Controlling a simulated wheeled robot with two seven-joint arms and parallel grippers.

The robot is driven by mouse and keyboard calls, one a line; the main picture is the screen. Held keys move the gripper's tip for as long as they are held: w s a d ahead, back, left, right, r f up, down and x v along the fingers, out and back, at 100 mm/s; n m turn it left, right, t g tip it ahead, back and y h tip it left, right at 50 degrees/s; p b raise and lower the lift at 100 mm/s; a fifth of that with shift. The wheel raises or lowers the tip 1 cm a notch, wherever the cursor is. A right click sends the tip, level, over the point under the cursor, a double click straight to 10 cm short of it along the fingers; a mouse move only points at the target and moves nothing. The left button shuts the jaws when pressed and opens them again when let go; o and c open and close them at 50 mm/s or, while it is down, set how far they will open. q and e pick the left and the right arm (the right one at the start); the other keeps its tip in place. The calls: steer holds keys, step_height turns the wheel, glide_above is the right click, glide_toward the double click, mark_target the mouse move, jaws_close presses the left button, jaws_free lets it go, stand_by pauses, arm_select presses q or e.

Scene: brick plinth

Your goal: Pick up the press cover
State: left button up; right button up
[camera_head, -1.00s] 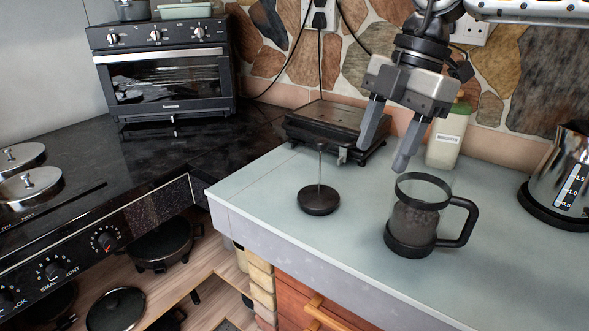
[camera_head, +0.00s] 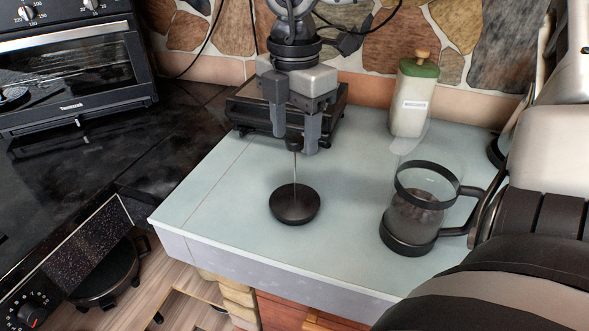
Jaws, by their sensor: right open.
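The press cover (camera_head: 295,205) stands upright on the pale green counter, a black round disc with a thin metal rod rising from it. A small dark knob tops the rod. My right gripper (camera_head: 296,143) points down over it, its fingers open at the height of the knob, one on each side in this view. Whether the fingers touch the knob cannot be told. The glass press jug (camera_head: 415,210), with black rim, base and handle, stands to the right with dark contents. My left gripper is not in view.
A dark flat appliance (camera_head: 338,110) sits behind the gripper, near the stone wall. A green-lidded container (camera_head: 413,97) stands at the back. A black oven (camera_head: 75,70) is at the left. The counter (camera_head: 215,190) is clear left of the cover. My own arm fills the right foreground.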

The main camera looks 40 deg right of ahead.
steer(key=shift+f, duration=0.55)
step_height(320, 180, down, 4)
steer(key=shift+d+r+p, duration=0.1)
steer(key=shift+r+p, duration=0.1)
steer(key=shift+p, duration=0.5)
steer(key=shift+f, duration=0.55)
jaws_close()
